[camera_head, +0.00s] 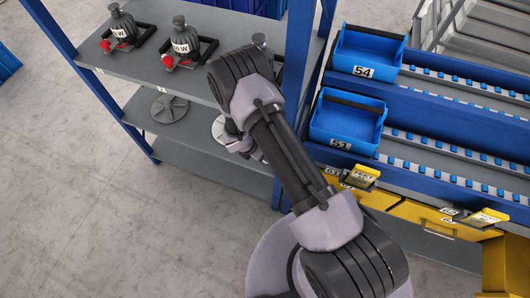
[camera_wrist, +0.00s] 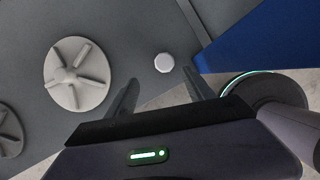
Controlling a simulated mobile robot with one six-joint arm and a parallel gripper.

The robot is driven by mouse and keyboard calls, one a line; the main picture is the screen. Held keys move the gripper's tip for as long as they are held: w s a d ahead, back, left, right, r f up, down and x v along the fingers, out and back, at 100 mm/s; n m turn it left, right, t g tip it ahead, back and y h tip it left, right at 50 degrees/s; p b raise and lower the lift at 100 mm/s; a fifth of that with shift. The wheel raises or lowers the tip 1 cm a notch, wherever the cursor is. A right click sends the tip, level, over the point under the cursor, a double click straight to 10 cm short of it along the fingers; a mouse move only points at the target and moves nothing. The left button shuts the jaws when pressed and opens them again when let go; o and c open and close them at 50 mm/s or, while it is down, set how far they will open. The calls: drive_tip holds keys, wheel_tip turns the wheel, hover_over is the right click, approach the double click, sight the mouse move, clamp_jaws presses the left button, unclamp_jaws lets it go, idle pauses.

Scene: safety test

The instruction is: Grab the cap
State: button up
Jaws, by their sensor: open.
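A small whitish, many-sided cap (camera_wrist: 164,62) lies on the grey shelf in the wrist view. It is just beyond the fingertips of my gripper (camera_wrist: 160,77), roughly midway between them across the picture. My gripper is open, with nothing between its fingers. I cannot tell how high it is above the shelf. In the head view my arm hides the small cap and most of the gripper.
A light ribbed disc (camera_wrist: 78,75) lies left of my gripper, and a darker disc (camera_head: 169,107) lies farther left on the middle shelf (camera_head: 142,104). A blue shelf post (camera_head: 299,50) is close on the right. Bottle jacks (camera_head: 182,45) stand on the upper shelf (camera_head: 150,68).

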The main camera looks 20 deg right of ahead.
drive_tip(key=b+x, duration=0.1)
drive_tip(key=x, duration=0.1)
drive_tip(key=b+x, duration=0.1)
drive_tip(key=x, duration=0.2)
drive_tip(key=s+b+x, duration=0.1)
drive_tip(key=x, duration=0.2)
drive_tip(key=shift+d+f, duration=0.25)
drive_tip(key=shift+r, duration=0.15)
drive_tip(key=shift+c, duration=1.1)
clamp_jaws()
